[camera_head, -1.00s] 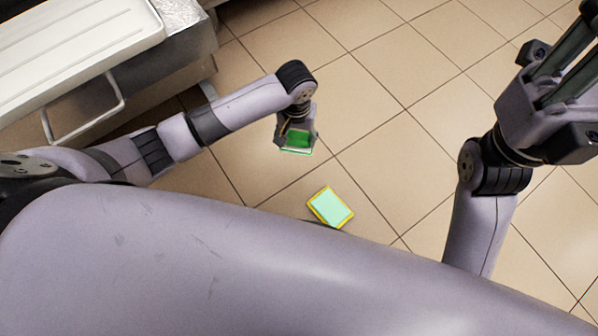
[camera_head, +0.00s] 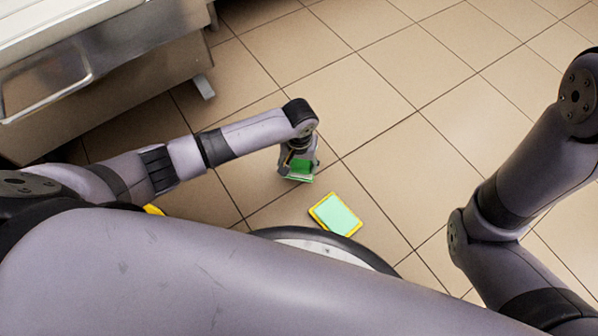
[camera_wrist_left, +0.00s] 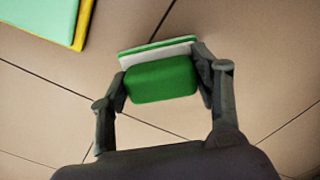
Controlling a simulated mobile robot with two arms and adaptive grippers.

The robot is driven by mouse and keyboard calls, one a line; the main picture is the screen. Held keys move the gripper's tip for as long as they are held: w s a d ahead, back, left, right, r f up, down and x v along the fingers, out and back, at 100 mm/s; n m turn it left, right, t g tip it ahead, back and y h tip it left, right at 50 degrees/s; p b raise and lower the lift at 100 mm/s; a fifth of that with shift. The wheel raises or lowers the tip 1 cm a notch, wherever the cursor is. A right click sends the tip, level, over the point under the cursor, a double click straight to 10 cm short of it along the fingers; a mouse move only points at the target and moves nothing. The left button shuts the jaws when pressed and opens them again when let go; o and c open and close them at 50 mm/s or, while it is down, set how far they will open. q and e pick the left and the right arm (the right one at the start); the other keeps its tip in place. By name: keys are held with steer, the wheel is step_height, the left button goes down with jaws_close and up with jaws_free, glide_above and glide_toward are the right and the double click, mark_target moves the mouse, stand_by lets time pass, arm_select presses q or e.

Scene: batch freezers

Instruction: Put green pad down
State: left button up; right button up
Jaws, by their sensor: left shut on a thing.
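My left gripper (camera_head: 298,174) is shut on the green pad (camera_head: 302,168), near the middle of the head view. In the left wrist view the pad (camera_wrist_left: 162,82) sits between the two fingers of the gripper (camera_wrist_left: 160,74), its green face towards the camera and a white layer and thin green edge behind it. The pad is over the tiled floor; I cannot tell how far above it. My right gripper is out of view; only the right arm shows.
A mint-green pad with a yellow border (camera_head: 337,214) lies on the floor, right of and nearer than my left gripper. It also shows in the left wrist view (camera_wrist_left: 52,18). A metal unit with a handle (camera_head: 110,80) stands at the upper left. The tiled floor (camera_head: 390,100) beyond is clear.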

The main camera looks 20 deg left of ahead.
mark_target(299, 171)
arm_select(q)
step_height(299, 171, down, 4)
steer(key=shift+r+b, duration=0.2)
steer(key=shift+b, duration=1.05)
steer(key=shift+r, duration=0.15)
steer(key=o, duration=1)
